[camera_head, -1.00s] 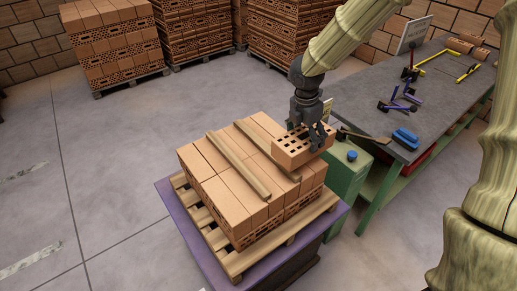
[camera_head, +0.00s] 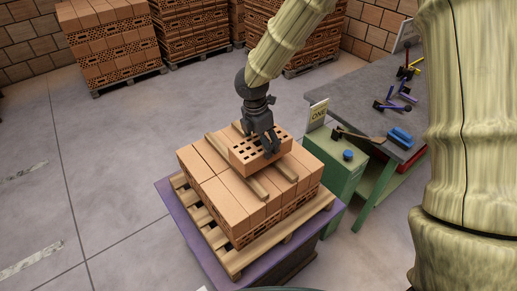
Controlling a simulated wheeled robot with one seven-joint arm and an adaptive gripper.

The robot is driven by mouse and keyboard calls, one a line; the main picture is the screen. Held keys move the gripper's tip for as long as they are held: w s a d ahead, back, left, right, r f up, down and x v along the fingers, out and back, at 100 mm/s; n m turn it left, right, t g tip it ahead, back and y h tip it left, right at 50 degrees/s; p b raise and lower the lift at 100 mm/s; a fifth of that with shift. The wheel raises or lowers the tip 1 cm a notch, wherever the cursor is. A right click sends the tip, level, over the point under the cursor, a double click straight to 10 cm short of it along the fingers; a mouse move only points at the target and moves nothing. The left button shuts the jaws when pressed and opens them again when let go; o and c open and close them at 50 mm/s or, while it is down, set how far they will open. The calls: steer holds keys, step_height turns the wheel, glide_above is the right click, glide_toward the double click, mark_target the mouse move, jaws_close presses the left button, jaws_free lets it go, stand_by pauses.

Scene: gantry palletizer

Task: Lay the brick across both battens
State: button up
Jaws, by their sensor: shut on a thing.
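My gripper (camera_head: 269,148) is shut on a perforated orange brick (camera_head: 246,154), with its fingers over the brick's right part. The brick looks level and appears over both wooden battens, hiding their middle parts. The left batten (camera_head: 256,186) and the right batten (camera_head: 286,170) lie roughly parallel on top of a brick stack (camera_head: 225,192). I cannot tell whether the brick touches the battens or hangs just above them.
The stack stands on a wooden pallet (camera_head: 221,239) on a purple-edged platform (camera_head: 180,222). A green cabinet (camera_head: 338,175) with a blue knob and a small sign (camera_head: 317,114) stands close on the right, beside a grey workbench (camera_head: 357,95) with tools. Open floor lies to the left.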

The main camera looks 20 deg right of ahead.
steer(key=shift+w+a, duration=0.15)
steer(key=shift+a, duration=0.25)
steer(key=shift+a+f, duration=0.2)
steer(key=shift+f+p, duration=0.7)
steer(key=shift+f, duration=0.8)
steer(key=shift+f, duration=0.2)
steer(key=o, duration=1.8)
steer(key=r, duration=0.4)
steer(key=a+r+b, duration=0.1)
steer(key=r, duration=0.3)
steer(key=r+b, duration=0.1)
steer(key=r, duration=0.3)
steer(key=shift+s+a, duration=0.3)
steer(key=shift+s, duration=0.05)
